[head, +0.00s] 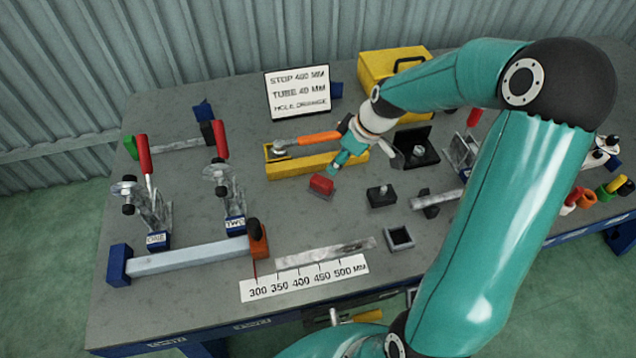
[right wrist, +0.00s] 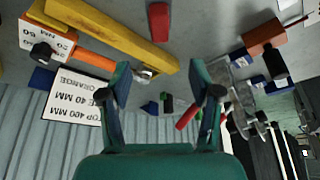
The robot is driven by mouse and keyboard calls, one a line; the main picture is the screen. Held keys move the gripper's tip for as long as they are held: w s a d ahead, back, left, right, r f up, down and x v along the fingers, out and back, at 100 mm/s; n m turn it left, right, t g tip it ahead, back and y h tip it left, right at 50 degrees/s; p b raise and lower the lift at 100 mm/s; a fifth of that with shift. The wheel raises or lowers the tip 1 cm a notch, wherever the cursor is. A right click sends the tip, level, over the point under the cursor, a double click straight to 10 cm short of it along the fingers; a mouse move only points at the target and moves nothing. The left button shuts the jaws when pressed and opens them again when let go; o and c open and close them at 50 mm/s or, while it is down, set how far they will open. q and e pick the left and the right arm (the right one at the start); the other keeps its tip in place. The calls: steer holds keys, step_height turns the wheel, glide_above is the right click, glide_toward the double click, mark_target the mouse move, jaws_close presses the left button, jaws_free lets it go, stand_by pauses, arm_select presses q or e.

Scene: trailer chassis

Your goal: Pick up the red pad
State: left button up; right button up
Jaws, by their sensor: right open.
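The red pad (head: 321,184) is a small red block lying on the grey bench top, in front of the yellow channel. In the right wrist view it shows at the top centre (right wrist: 158,22), beyond the fingertips and apart from them. My right gripper (head: 338,162) is close above and just behind the pad in the head view. In the right wrist view its two fingers (right wrist: 158,72) stand wide apart with nothing between them. My left gripper is in neither view.
The yellow channel (head: 285,168) with an orange-handled tool (head: 318,137) lies close behind the pad. A dark block (head: 381,196) stands to its right. Toggle clamps (head: 222,190) with red handles stand at left. A ruler strip (head: 300,283) lies in front. Bare bench surrounds the pad's front.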

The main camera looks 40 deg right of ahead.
steer(key=b, duration=0.3)
glide_toward(323, 181)
steer(key=x, duration=0.5)
steer(key=shift+w, duration=0.2)
steer(key=shift+b+x, duration=0.5)
steer(key=shift+x, duration=2.35)
steer(key=shift+s+f, duration=0.1)
steer(key=shift+s, duration=0.05)
jaws_close()
